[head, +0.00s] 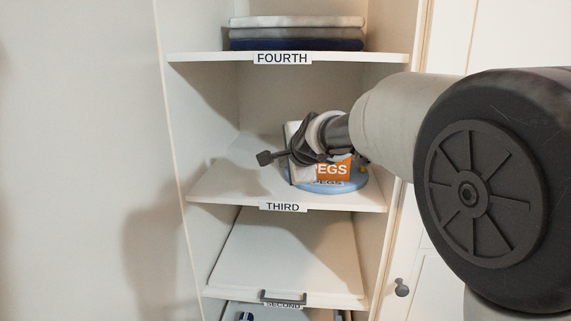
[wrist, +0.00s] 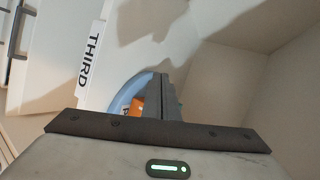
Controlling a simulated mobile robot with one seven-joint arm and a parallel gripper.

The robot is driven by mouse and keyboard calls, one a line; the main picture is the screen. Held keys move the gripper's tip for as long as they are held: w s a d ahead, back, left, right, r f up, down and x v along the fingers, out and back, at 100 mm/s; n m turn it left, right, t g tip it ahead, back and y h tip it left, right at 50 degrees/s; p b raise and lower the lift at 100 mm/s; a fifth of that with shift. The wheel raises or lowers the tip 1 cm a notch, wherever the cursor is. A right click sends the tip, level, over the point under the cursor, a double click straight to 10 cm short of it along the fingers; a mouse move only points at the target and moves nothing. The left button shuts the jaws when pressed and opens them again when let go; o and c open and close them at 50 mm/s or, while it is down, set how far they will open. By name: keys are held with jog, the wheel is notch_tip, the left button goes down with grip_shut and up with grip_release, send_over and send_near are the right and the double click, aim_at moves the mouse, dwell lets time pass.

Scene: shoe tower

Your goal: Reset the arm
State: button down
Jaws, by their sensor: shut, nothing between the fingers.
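My arm reaches from the right into the third shelf compartment in the head view. My gripper (head: 266,158) is there, pointing left, in front of or above a white and orange box marked PEGS (head: 334,169). The box stands in a round light blue tray (head: 350,187) on the third shelf (head: 232,190). In the wrist view my gripper (wrist: 159,80) has its fingers together, with nothing held. Behind the fingers, part of the blue tray (wrist: 121,91) and an orange patch of the box show. My wrist hides part of the box; I cannot tell whether they touch.
The fourth shelf (head: 200,57) above holds a folded stack (head: 296,34). Below is a white panel with a dark handle (head: 284,298) at the second level. Cabinet side walls stand close on both sides. The third shelf's left part is clear.

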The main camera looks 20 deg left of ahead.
jog(key=s+d+r+n+g+h+p, duration=0.1)
jog(key=s+d+r+n, duration=0.1)
jog(key=s+d, duration=0.6)
jog(key=s+d+r+n+h+p, duration=0.15)
jog(key=s+d, duration=0.35)
jog(key=d, duration=0.8)
jog(key=s+d+f+n+g+h, duration=0.1)
jog(key=s+d+f+n+h, duration=0.1)
jog(key=s+d, duration=0.7)
jog(key=s+d+f+n+g+h+p, duration=0.1)
jog(key=s+d+f+n+g+h, duration=0.1)
jog(key=s+d+f+n, duration=0.3)
jog(key=s+d, duration=0.3)
jog(key=s, duration=0.3)
jog(key=shift+s+d, duration=0.3)
jog(key=shift+d, duration=0.1)
